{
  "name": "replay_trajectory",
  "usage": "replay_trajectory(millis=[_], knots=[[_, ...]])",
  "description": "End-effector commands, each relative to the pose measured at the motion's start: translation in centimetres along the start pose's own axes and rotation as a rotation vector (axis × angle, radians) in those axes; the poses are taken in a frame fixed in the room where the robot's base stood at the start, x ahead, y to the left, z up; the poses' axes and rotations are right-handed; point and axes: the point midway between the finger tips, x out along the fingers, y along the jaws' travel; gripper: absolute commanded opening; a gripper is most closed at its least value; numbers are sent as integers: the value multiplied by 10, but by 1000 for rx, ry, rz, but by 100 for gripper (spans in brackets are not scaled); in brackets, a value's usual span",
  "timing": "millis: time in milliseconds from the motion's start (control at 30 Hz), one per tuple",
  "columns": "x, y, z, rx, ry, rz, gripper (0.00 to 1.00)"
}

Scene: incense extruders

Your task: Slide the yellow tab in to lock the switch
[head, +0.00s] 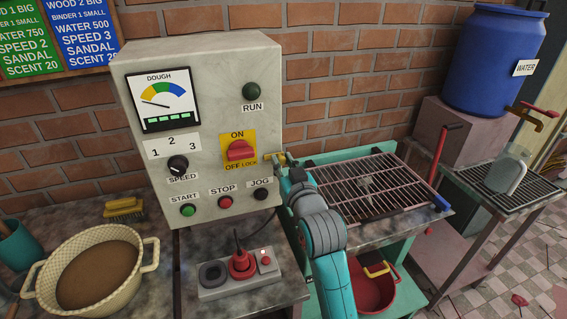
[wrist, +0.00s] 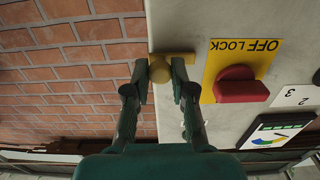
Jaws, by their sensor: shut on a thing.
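The yellow tab (head: 268,157) sticks out at the right edge of the grey control box, beside the red switch (head: 240,150) on its yellow ON / OFF LOCK plate (head: 226,138). In the wrist view the picture is turned over; the tab's round knob (wrist: 160,70) sits between the two fingertips of my gripper (wrist: 160,76), which is shut on it. The red switch (wrist: 240,87) lies to the right there, with a stretch of bare grey panel between the tab's bar and the yellow plate. In the head view my gripper (head: 281,162) is partly hidden by my wrist.
The grey box (head: 210,60) carries a dough gauge, a speed dial and several buttons. A wire rack (head: 365,185) stands right of my arm. A red plug (head: 242,263) sits in a socket strip below. A bowl (head: 60,285) is at lower left.

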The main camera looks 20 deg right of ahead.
Motion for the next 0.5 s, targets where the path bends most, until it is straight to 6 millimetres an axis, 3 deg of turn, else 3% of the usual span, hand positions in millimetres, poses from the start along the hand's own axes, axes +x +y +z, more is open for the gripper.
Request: replay_trajectory(millis=[167, 500], knots=[[0, -4, 0, 0, 0, -2, 0], [0, -32, 0, 1, 0, -2, 0]])
